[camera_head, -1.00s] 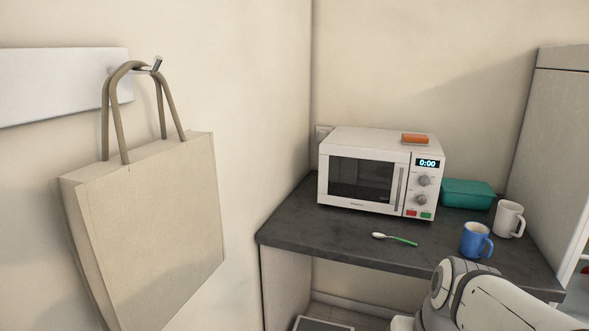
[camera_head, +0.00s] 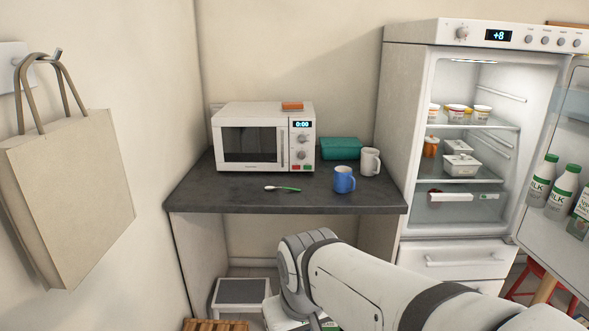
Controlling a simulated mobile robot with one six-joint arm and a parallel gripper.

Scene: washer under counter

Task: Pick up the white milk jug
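Two white bottles with green caps and MILK labels, a nearer milk bottle (camera_head: 563,190) and one to its left (camera_head: 543,180), stand upright in the rack of the open fridge door at the far right. I cannot tell whether either is the jug named. A plain white mug or jug with a handle (camera_head: 370,161) stands upright on the dark counter (camera_head: 230,194), right of a blue mug (camera_head: 344,180). My arm reaches in from the bottom right, below and in front of the counter. My gripper's fingertips do not show.
The fridge (camera_head: 415,120) stands open, its door (camera_head: 575,110) swung out at the right. A microwave (camera_head: 250,145), teal box (camera_head: 341,148) and spoon (camera_head: 283,189) are on the counter. A step stool (camera_head: 241,293) is below. A bag (camera_head: 70,190) hangs left.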

